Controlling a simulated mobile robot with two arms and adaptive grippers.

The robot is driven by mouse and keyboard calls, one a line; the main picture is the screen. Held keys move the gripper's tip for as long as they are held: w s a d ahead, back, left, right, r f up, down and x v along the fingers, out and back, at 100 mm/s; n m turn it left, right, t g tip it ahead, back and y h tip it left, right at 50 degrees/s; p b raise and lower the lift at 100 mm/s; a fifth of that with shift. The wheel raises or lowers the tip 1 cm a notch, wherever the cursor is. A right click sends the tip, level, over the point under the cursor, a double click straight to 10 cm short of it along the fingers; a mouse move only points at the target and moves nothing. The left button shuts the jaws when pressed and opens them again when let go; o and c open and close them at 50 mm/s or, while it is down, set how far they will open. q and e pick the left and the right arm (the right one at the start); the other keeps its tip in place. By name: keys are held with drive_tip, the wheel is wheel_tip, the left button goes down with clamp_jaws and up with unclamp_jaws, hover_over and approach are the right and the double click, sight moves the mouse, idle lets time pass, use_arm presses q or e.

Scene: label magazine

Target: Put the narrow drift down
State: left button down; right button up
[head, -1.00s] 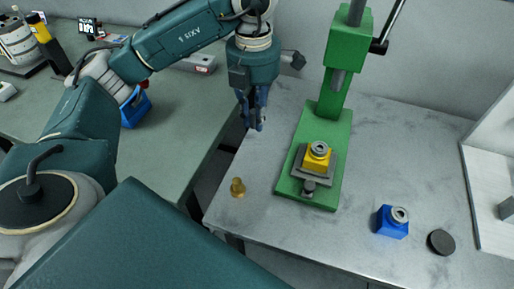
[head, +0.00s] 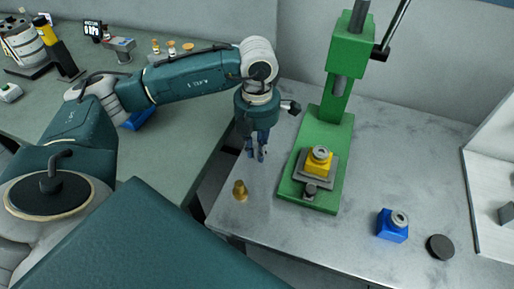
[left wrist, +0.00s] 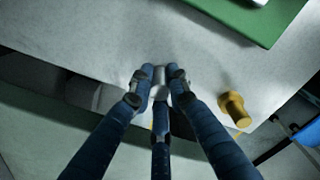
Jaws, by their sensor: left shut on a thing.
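My left gripper (head: 257,154) points down above the light table, left of the green press. In the left wrist view its fingers (left wrist: 160,88) are closed together around a small grey piece, the narrow drift (left wrist: 159,91), as far as I can tell. Most of the drift is hidden by the fingers, and in the head view I cannot make it out clearly. A brass stepped piece (head: 240,190) stands on the table in front of the gripper, apart from it; it also shows at the right in the left wrist view (left wrist: 234,108). My right gripper is not in view.
The green press (head: 327,135) holds a yellow block (head: 319,162) with a grey ring. A blue block (head: 391,228) and a dark disc (head: 440,247) stand at the right. The table (head: 300,237) is clear in front of the press. A gap separates the left bench.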

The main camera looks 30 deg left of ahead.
sight(257, 146)
use_arm(q)
drive_tip(key=shift+f, duration=0.2)
drive_tip(key=c, duration=1.7)
unclamp_jaws()
drive_tip(key=shift+o, duration=0.2)
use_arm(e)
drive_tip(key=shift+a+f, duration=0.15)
use_arm(q)
drive_tip(key=shift+r, duration=0.1)
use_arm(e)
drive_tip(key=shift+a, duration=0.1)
use_arm(q)
drive_tip(key=shift+r, duration=0.25)
drive_tip(key=shift+w+r, duration=0.1)
drive_tip(key=shift+r, duration=0.25)
wheel_tip(257, 146, up, 10)
drive_tip(key=shift+f+b, duration=0.1)
drive_tip(key=shift+b, duration=0.45)
drive_tip(key=shift+r, duration=0.65)
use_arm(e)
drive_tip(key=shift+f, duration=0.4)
